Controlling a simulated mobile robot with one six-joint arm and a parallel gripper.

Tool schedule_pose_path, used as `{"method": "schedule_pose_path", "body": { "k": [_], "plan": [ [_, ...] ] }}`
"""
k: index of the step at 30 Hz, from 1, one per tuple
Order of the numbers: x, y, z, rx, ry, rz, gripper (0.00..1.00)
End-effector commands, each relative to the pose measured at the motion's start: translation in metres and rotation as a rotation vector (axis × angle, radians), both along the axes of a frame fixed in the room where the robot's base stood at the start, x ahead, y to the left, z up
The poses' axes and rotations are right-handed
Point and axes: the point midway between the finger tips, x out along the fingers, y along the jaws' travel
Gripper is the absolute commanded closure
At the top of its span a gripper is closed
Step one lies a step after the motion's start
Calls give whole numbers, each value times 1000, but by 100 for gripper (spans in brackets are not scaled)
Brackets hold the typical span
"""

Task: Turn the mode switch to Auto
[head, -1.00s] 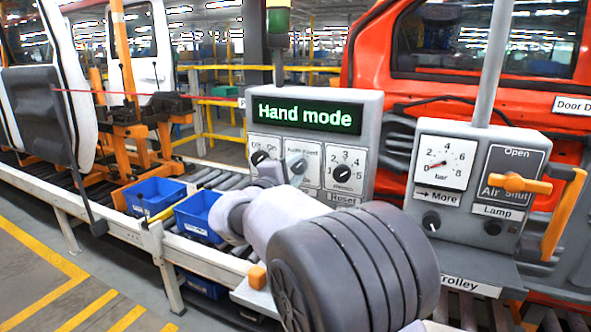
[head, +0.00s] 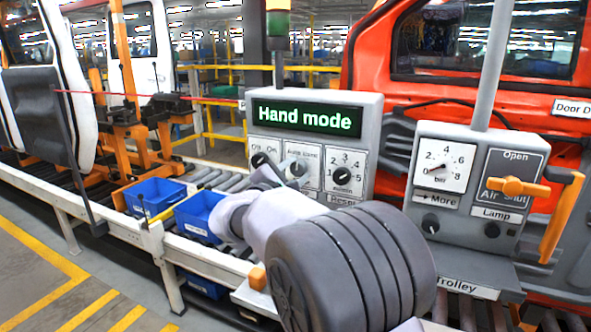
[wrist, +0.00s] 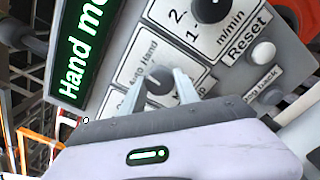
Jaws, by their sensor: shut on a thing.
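The mode switch (wrist: 158,82) is a small dark knob on a white plate lettered Auto and Hand, seen in the wrist view. My gripper (wrist: 158,88) has one finger on each side of the knob and is shut on it. In the head view my gripper (head: 291,171) is at the panel's middle plate, and it hides most of the knob. The display (head: 304,118) above reads "Hand mode" in green. The exact direction of the knob's pointer is hard to tell.
An on/off knob (head: 260,161) sits close left of the mode switch, and a numbered speed dial (head: 342,176) close right. A reset button (wrist: 263,53) is below the dial. A second panel with a gauge (head: 443,165) and orange air valve (head: 514,187) stands right.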

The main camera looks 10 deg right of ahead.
Motion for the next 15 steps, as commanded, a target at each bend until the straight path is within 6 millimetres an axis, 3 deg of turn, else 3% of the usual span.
{"method": "schedule_pose_path", "body": {
  "k": [15],
  "plan": [
    [0,0,2,-384,281,0,100]
  ]
}}
